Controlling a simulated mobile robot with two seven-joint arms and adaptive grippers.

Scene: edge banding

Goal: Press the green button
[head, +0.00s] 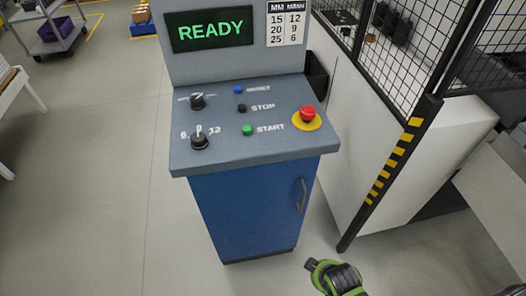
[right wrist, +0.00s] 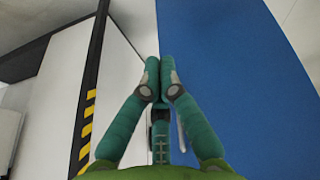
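The green START button (head: 247,130) is on the sloped top of the grey control panel (head: 225,155) in the head view. It sits below the black STOP button (head: 242,108) and left of the red emergency button (head: 308,114). My right gripper (head: 313,265) is low at the bottom of the head view, in front of and below the panel, apart from it. In the right wrist view its fingers (right wrist: 160,62) are together with nothing between them, facing the blue cabinet (right wrist: 215,75). The button does not show there. My left gripper is out of view.
The display (head: 210,31) reads READY. A blue button (head: 238,90) and two black knobs (head: 199,140) share the panel. A cabinet handle (head: 302,195) sticks out. A black-and-yellow striped post (head: 393,165) and white machine stand right of it.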

